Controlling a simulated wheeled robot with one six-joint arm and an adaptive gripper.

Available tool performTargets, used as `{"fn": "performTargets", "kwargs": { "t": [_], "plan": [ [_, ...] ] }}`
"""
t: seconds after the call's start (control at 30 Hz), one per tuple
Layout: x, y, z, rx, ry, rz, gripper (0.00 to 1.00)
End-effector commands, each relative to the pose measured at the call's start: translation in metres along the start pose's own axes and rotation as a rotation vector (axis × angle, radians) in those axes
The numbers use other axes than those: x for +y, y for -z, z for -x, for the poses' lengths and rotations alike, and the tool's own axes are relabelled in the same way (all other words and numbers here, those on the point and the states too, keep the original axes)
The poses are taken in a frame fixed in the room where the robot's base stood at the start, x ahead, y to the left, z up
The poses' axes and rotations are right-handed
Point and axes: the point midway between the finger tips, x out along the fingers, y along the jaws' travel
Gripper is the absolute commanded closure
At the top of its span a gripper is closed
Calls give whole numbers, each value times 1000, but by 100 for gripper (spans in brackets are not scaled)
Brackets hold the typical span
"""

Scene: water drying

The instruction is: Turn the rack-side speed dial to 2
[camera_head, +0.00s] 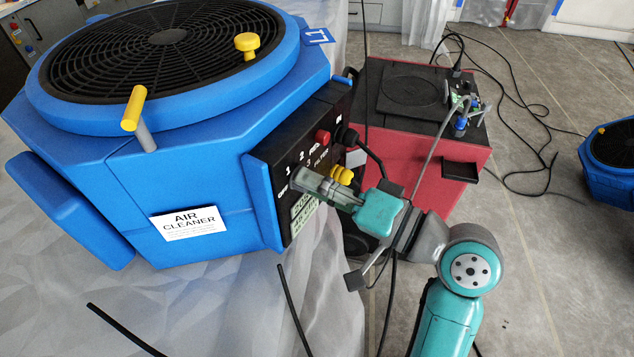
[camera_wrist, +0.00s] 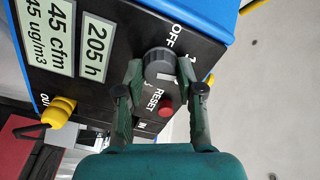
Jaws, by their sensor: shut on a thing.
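The blue air cleaner (camera_head: 215,180) stands at the left, with a black control panel (camera_head: 262,178) on its right side. The dark grey round speed dial (camera_wrist: 158,64) is on this panel, between the OFF and RESET labels in the wrist view. My gripper (camera_wrist: 162,72) is shut on the dial, one finger on each side of it. In the head view my gripper (camera_head: 308,181) is at the panel and hides the dial. The numbers 1 and 2 show above it there. A finger partly covers the scale in the wrist view, so the dial's setting cannot be read.
A red button (camera_head: 322,137) is close to the dial and also shows in the wrist view (camera_wrist: 166,107). A red machine (camera_head: 400,155) stands behind my arm. Black cables hang nearby.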

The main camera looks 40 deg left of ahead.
Motion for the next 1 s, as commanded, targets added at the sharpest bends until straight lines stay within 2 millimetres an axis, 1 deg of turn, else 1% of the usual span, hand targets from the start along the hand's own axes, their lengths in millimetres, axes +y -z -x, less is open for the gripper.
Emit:
{"fn": "performTargets", "kwargs": {
  "t": [0.2, 0.5, 0.7, 1.0],
  "plan": [
    [0, 1, 0, 2, -1, -205, 98],
    [0, 1, 0, 2, -1, -465, 98],
    [1, 1, 0, 2, -1, -592, 98],
    [1, 1, 0, 3, -1, -692, 98]
  ]
}}
